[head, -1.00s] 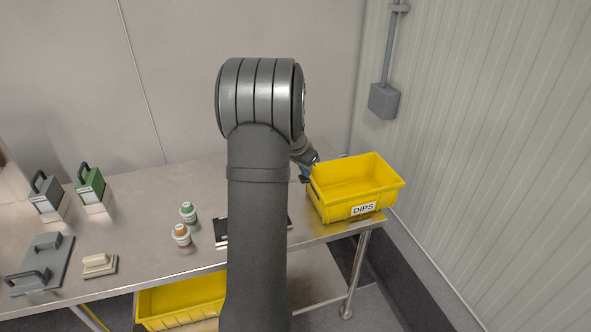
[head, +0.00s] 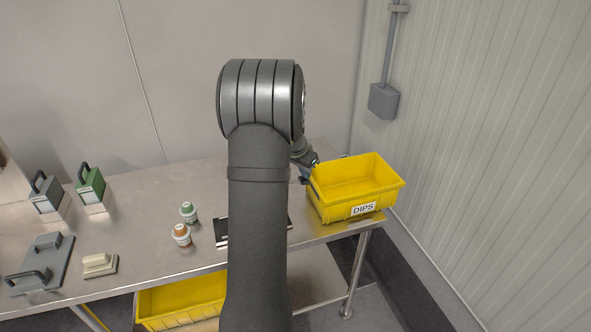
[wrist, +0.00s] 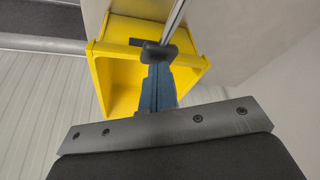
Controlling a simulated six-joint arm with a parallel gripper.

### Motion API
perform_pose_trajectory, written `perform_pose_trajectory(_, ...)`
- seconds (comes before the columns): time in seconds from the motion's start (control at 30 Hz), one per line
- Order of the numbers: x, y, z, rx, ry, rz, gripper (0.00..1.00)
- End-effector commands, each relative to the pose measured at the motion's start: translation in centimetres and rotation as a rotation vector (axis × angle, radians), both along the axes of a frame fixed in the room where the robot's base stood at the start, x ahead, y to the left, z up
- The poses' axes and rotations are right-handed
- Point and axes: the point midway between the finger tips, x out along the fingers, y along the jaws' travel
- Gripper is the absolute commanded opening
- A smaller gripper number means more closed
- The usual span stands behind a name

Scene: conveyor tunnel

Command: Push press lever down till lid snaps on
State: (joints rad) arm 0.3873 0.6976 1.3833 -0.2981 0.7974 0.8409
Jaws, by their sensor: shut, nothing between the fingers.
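In the wrist view a bright metal rod with a dark grip (wrist: 159,54) at its end crosses the top; it looks like the press lever. My gripper (wrist: 156,72) has blue fingers, shut and empty, with their tips right at the dark grip. I cannot tell whether they touch it. In the head view my gripper (head: 305,176) shows only partly, beside the yellow bin's left side. The press is mostly hidden behind my arm; a dark plate (head: 222,232) with a light edge sticks out there. No lid on a press can be made out.
A yellow bin (head: 334,212) labelled DIPS stands at the table's right end. Two small tubs, green-topped (head: 188,212) and orange-topped (head: 181,235), stand left of my arm. Handled grey (head: 46,192) and green (head: 90,186) boxes, a grey plate (head: 52,262) and a beige block (head: 98,264) are farther left.

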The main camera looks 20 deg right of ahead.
Motion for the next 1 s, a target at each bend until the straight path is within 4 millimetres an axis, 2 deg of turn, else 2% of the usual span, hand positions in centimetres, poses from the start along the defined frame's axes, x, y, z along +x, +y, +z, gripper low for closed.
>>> perform_pose_trajectory(0.03, -0.3, 0.1, -0.6, 0.005, 0.012, -0.001, 0.0)
perform_pose_trajectory(0.27, -0.4, 0.1, -0.6, 0.006, 0.014, -0.001, 0.0)
perform_pose_trajectory(1.0, -0.2, 0.5, 4.3, 0.002, 0.005, 0.0, 0.0)
